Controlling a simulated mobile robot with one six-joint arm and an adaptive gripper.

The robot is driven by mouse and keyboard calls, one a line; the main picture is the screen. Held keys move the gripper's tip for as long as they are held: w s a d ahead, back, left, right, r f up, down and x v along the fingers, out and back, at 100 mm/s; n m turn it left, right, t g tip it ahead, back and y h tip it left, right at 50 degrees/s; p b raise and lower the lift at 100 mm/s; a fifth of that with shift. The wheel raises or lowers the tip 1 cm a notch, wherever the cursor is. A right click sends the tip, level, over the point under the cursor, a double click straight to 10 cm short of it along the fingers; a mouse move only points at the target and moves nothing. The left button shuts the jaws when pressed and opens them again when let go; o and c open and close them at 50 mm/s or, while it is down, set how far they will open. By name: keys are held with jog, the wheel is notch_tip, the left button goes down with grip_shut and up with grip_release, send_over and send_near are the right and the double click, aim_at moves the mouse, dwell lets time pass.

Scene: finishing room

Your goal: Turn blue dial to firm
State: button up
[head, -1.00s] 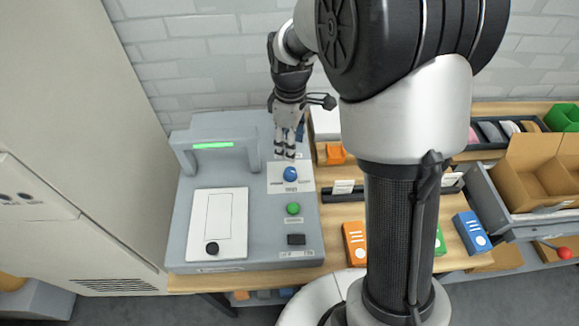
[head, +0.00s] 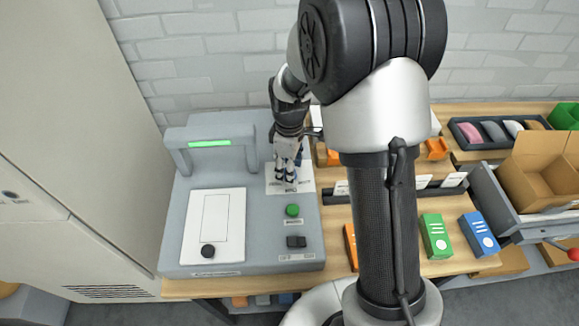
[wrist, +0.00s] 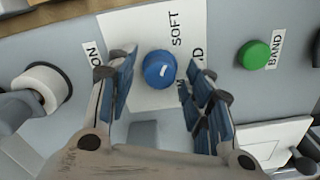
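The blue dial (wrist: 159,69) sits on a white label plate on the grey machine (head: 262,238), with a short white mark on its top. In the wrist view the word SOFT is printed beside it; other wording is partly covered by my fingers. My gripper (wrist: 160,88) is open, its blue-padded fingers spread on either side of the dial with gaps between. In the head view my gripper (head: 286,178) is over the label plate (head: 305,182) and hides the dial. I cannot tell how far the fingertips are above the panel.
A green button (head: 292,210) labelled BAND and a black switch (head: 296,242) are on the panel nearer me. A raised grey arch with a green light (head: 209,143) stands left. Orange, green (head: 435,237) and blue (head: 479,234) boxes stand on the bench right.

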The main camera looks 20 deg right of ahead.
jog(key=c, duration=1)
jog(key=m+p, duration=0.2)
jog(key=m, duration=0.3)
jog(key=shift+r, duration=0.1)
jog(key=m+p, duration=0.2)
jog(key=m, duration=0.3)
jog(key=shift+m, duration=0.4)
jog(key=m+p, duration=0.1)
jog(key=m, duration=0.5)
jog(key=m+p, duration=0.1)
jog(key=m, duration=0.6)
